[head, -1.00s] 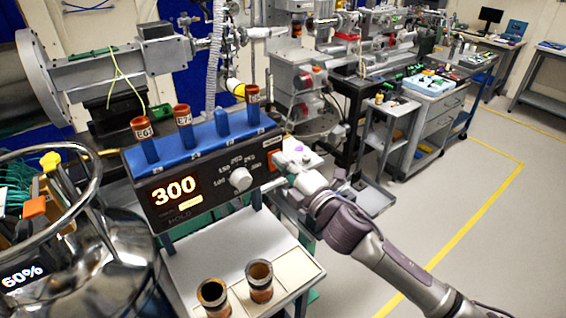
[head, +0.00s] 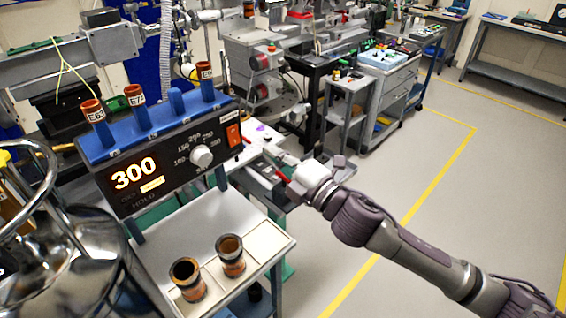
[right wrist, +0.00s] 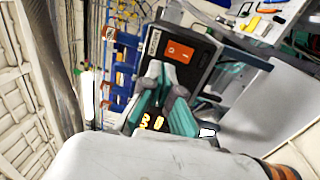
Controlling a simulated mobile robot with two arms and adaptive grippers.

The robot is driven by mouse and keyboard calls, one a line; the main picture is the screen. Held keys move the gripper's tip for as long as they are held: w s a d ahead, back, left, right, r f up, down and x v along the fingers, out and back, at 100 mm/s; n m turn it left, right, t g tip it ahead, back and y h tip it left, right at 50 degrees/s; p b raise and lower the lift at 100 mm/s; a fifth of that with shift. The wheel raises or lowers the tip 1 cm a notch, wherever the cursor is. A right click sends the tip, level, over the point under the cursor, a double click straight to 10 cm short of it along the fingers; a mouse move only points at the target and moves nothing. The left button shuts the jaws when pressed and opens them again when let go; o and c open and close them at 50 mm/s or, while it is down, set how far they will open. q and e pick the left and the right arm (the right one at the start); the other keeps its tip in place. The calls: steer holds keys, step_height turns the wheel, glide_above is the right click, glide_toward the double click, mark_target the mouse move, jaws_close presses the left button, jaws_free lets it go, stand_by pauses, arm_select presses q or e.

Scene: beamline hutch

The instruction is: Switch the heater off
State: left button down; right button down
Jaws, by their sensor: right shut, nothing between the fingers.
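The heater (head: 165,165) is a dark control box with a blue rack on top. Its display (head: 134,173) glows 300, and a pale dial (head: 202,156) sits right of it. An orange-red rocker switch (head: 233,135) is at the right end of the panel; it also shows in the right wrist view (right wrist: 180,52). Which side of the rocker is pressed is unclear. My right gripper (head: 268,151) is shut and empty, right of the panel and apart from the switch. In the right wrist view its teal-padded fingers (right wrist: 162,78) point towards the panel. My left gripper is not in view.
Labelled copper-topped tubes (head: 134,94) stand in the rack. Two copper cups (head: 230,256) stand on the white shelf (head: 175,232) below. A shiny metal vessel (head: 75,265) is at the near left. A grey cart (head: 385,95) stands behind; the floor at right is clear.

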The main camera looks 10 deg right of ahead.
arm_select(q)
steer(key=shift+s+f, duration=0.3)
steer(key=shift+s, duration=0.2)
arm_select(e)
steer(key=shift+s+d+r, duration=0.15)
steer(key=shift+s+d, duration=0.25)
steer(key=shift+s, duration=0.25)
steer(key=shift+s+d+r, duration=0.15)
steer(key=shift+s+d, duration=0.2)
steer(key=shift+s, duration=0.25)
steer(key=shift+s, duration=0.1)
